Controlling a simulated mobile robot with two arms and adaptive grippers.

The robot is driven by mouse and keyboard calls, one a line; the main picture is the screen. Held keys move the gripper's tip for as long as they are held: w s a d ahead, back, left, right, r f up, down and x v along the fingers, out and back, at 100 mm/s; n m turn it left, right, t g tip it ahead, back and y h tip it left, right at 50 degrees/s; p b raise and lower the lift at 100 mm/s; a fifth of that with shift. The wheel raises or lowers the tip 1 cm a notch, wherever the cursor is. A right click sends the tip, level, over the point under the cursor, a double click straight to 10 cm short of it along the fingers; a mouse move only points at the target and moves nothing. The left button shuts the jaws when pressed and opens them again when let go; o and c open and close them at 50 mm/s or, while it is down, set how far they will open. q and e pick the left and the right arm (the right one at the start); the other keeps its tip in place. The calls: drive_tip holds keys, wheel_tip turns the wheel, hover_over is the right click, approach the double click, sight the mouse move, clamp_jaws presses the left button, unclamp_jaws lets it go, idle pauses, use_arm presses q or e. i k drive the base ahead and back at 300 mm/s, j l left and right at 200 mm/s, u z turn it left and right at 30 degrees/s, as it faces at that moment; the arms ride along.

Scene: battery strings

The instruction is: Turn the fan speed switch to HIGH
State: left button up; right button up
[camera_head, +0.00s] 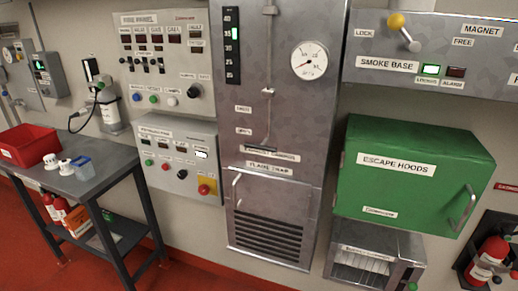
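No label reading fan speed or HIGH is legible, so I cannot tell which control is the fan speed switch. The upper grey control panel (168,62) has small displays, several small toggles, coloured buttons and a black rotary knob (193,91) at its lower right. The lower grey panel (180,156) has small displays, buttons, another black knob (182,174) and a red emergency button on yellow (204,189). Neither of my grippers is in view.
A tall metal cabinet (272,170) with a gauge (309,61) stands right of the panels. A green escape hoods box (411,172) sticks out at right. A dark table (97,183) with a red bin (29,145) stands at left. Red floor (192,277) shows in front.

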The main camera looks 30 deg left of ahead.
sight(182, 174)
drive_tip(key=u, duration=1.65)
